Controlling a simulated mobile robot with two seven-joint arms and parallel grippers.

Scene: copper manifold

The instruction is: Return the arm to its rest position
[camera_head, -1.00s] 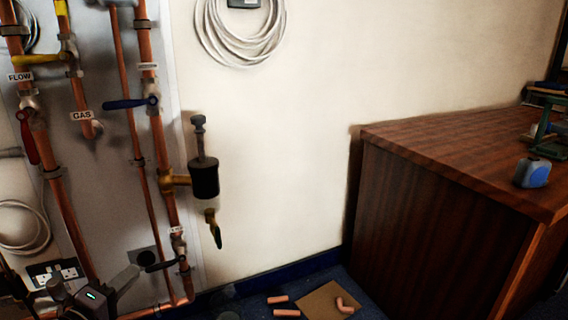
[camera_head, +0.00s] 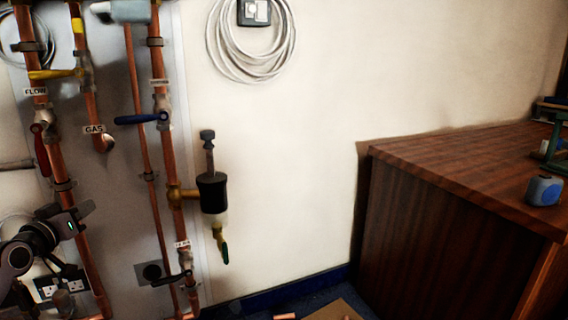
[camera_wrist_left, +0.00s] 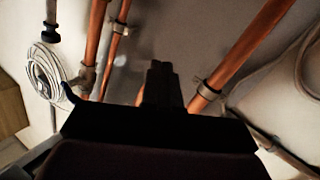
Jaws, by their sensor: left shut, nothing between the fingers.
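My left arm comes in at the lower left of the head view. Its gripper (camera_head: 84,209) is raised in front of the copper pipes, with a green light on its body. In the left wrist view the dark fingers (camera_wrist_left: 162,84) are together with nothing between them. Copper pipes (camera_wrist_left: 246,50) stand beyond them; I cannot tell how wide the gap is. My right gripper is not in view.
The copper manifold (camera_head: 158,140) has a blue-handled valve (camera_head: 140,119) and a yellow-handled valve (camera_head: 55,74). A black and brass fitting (camera_head: 212,192) sticks out on its right. A wooden cabinet (camera_head: 440,230) stands at right with a blue tape measure (camera_head: 545,190). Bare wall lies between.

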